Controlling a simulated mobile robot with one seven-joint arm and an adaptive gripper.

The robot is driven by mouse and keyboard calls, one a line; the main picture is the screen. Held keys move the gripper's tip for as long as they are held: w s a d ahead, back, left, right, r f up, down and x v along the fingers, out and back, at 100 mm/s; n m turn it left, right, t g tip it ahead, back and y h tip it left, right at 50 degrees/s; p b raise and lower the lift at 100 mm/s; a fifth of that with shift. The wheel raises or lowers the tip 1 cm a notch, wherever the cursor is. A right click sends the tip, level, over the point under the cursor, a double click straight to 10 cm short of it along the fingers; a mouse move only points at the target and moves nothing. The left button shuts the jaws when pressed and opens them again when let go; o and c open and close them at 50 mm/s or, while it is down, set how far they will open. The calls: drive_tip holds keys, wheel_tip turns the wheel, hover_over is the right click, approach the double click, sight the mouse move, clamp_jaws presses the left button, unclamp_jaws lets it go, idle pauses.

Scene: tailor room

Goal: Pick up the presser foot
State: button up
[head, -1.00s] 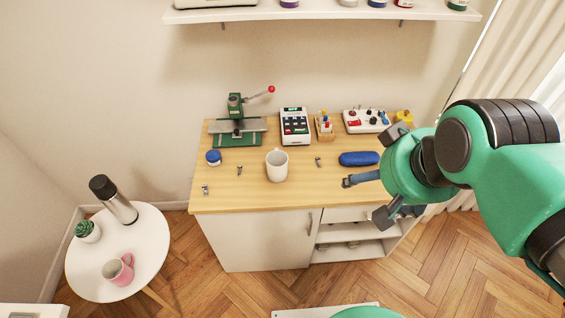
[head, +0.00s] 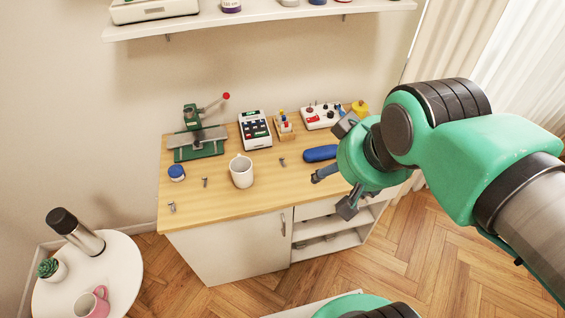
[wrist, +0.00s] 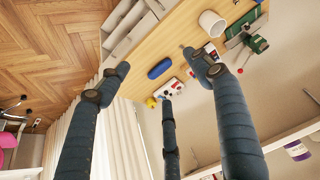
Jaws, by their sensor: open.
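Several small grey metal parts lie on the wooden top of the cabinet. One is left of the white mug (head: 205,182), one is near the front left edge (head: 172,207), and one is right of the mug (head: 282,161). They are too small to tell which is the presser foot. My gripper (head: 333,192) is open and empty, its fingers spread, over the right front part of the cabinet, apart from these parts. In the wrist view its spread fingers (wrist: 160,75) show with nothing between them.
The white mug (head: 242,174) stands mid-table. A blue case (head: 320,153) lies near my gripper. A green press (head: 197,142), a calculator-like device (head: 255,130) and a control box (head: 321,116) stand behind. A blue-lidded jar (head: 177,173) is at left. A shelf (head: 260,19) hangs above.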

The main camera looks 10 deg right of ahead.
drive_tip(key=c, duration=0.7)
drive_tip(key=w+a+f+m+g+p, duration=0.15)
drive_tip(key=w+m, duration=0.25)
drive_tip(key=w, duration=0.7)
drive_tip(key=w+f+m+g+p, duration=0.1)
drive_tip(key=w+m+p, duration=0.25)
drive_tip(key=w, duration=0.65)
drive_tip(key=w+a+f+m+g+p, duration=0.1)
drive_tip(key=w+f+m, duration=0.1)
drive_tip(key=w+f, duration=0.3)
drive_tip(key=w+a+f+m+g+h+p, duration=0.1)
drive_tip(key=w+f+m, duration=0.2)
drive_tip(key=w+f, duration=0.2)
drive_tip(key=w+a+f+m+g+p, duration=0.1)
drive_tip(key=w+f+m, duration=0.2)
drive_tip(key=w+f, duration=0.3)
wheel_tip(320, 180, down, 3)
drive_tip(key=shift+a+f, duration=0.1)
